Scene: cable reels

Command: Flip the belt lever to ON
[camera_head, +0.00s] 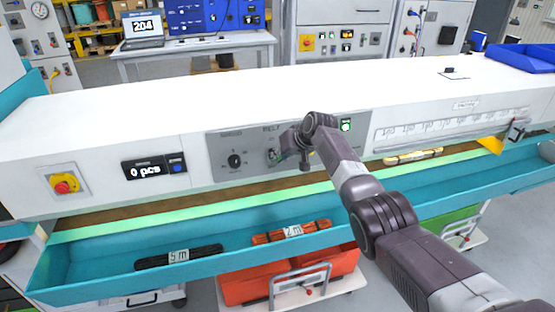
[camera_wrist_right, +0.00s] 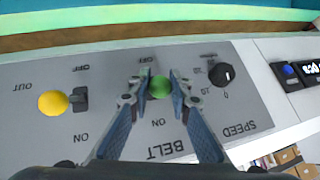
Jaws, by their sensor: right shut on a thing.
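The belt lever has a round green knob (camera_wrist_right: 160,87) on a grey panel (camera_head: 222,145). In the right wrist view, which is upside down, the knob sits between the printed OFF and ON marks, above the word BELT. My right gripper (camera_wrist_right: 161,90) has its two fingers on either side of the knob and is shut on it. In the head view my right gripper (camera_head: 283,153) is at the panel and hides most of the lever. I cannot tell the lever's exact tilt. My left gripper is not in view.
On the same panel are a black speed dial (camera_wrist_right: 222,75) and a lever with a yellow knob (camera_wrist_right: 53,103), beside the green one. A red stop button (camera_head: 64,185) is at the left. A teal trough (camera_head: 110,240) with cable bundles runs below the panel.

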